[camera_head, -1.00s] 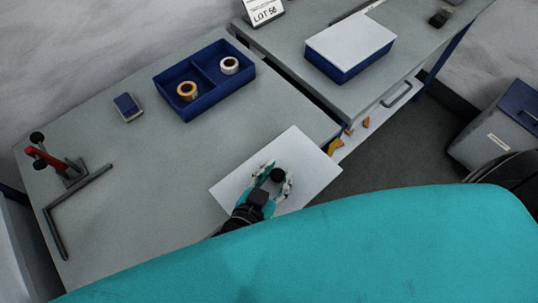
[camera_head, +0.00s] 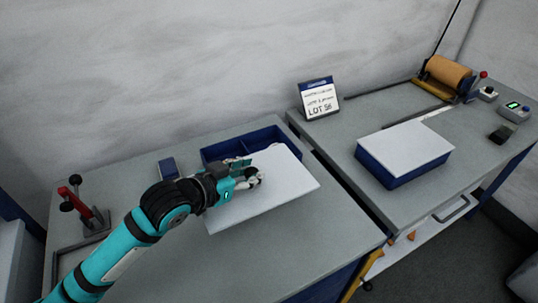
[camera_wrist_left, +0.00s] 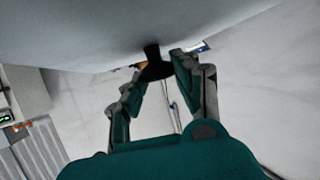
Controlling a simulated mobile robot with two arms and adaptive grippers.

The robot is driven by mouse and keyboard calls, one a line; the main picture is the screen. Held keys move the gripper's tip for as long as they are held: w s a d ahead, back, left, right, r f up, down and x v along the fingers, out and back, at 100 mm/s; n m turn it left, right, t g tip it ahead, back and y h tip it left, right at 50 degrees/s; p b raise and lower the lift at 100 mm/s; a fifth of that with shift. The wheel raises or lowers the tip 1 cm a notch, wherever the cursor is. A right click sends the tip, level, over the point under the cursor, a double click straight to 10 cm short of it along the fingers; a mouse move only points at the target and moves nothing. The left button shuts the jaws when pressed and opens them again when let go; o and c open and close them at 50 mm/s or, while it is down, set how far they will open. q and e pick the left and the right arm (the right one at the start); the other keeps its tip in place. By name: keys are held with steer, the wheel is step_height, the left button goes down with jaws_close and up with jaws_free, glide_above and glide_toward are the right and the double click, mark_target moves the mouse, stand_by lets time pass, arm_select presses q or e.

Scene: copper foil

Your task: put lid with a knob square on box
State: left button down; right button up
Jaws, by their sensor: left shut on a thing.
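My left gripper (camera_head: 250,179) is shut on the dark knob (camera_wrist_left: 154,66) of the flat white lid (camera_head: 285,186). The lid is held up over the left table, roughly level, and hides part of the blue divided tray behind it. In the left wrist view the lid (camera_wrist_left: 80,30) fills the top, with the knob between the fingertips (camera_wrist_left: 155,78). A blue box (camera_head: 395,180) with a flat white top surface (camera_head: 408,147) stands on the right table, apart from the lid. My right gripper is not in view.
The blue divided tray (camera_head: 222,150) and a small blue block (camera_head: 168,168) lie on the left table, near a red-handled fixture (camera_head: 75,198). A LOT 56 sign (camera_head: 319,99) stands behind the box. A copper roll (camera_head: 448,74) is at the back right. A gap separates the tables.

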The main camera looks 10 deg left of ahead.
arm_select(q)
steer(key=w, duration=0.2)
steer(key=w+a+r, duration=0.1)
steer(key=shift+w+r+p, duration=0.1)
steer(key=shift+w+p, duration=0.2)
steer(key=shift+w, duration=0.05)
steer(key=w+a+f+p, duration=0.1)
steer(key=w+f, duration=0.1)
steer(key=w, duration=0.4)
steer(key=w+a+f+p, duration=0.1)
steer(key=w+f, duration=0.2)
steer(key=w, duration=0.4)
steer(key=shift+a, duration=0.25)
steer(key=shift+f, duration=0.6)
steer(key=c, duration=1)
jaws_free()
steer(key=shift+s, duration=0.1)
steer(key=shift+o, duration=0.2)
